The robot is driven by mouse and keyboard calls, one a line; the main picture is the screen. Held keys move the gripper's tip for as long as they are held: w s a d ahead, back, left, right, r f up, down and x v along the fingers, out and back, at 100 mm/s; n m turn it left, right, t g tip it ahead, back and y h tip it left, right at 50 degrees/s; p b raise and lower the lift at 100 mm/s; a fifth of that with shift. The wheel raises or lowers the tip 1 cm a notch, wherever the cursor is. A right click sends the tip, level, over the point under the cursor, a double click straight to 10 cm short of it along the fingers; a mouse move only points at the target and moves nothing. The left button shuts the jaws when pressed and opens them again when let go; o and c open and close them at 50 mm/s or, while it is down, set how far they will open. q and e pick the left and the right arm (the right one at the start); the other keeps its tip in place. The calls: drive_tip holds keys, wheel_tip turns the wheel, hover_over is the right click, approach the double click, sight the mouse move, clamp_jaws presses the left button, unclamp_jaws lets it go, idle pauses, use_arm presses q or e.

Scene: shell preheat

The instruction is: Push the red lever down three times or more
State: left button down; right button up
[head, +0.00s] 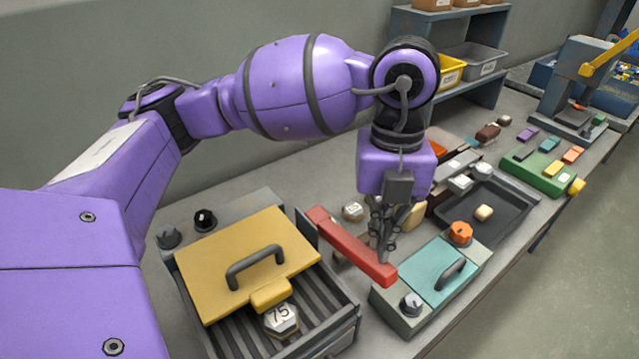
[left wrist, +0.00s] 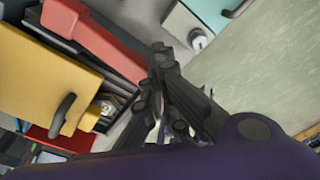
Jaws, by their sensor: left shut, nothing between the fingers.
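The red lever (head: 350,246) is a long bar that slopes down toward the front, between the yellow-lidded box and the teal-lidded box. It also shows in the left wrist view (left wrist: 100,38), running toward the fingertips. My left gripper (head: 383,252) is shut and empty, with its fingers pointing down at the lever near its front end. The fingertips overlap the lever in the head view; I cannot tell whether they touch it. In the left wrist view the gripper (left wrist: 160,55) shows at the lever's end. My right gripper is not in view.
A box with a yellow lid (head: 225,262) and a numbered hexagonal piece (head: 281,320) stands left of the lever. A box with a teal lid (head: 432,272) and an orange knob (head: 461,233) stands right. A dark tray (head: 510,212) lies behind it. Shelves with bins stand at the back.

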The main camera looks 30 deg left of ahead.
use_arm(q)
wheel_tip(320, 180, up, 11)
drive_tip(key=w, duration=0.1)
drive_tip(key=shift+a+f, duration=0.15)
drive_tip(key=shift+a, duration=0.1)
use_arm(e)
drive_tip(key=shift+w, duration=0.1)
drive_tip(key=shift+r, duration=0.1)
use_arm(q)
wheel_tip(320, 180, up, 4)
drive_tip(key=m+h+p, duration=0.2)
drive_tip(key=m, duration=0.5)
hover_over(360, 248)
drive_tip(key=m, duration=0.2)
drive_tip(key=d+m, duration=0.1)
drive_tip(key=shift+s+r, duration=0.1)
drive_tip(key=shift+r, duration=0.15)
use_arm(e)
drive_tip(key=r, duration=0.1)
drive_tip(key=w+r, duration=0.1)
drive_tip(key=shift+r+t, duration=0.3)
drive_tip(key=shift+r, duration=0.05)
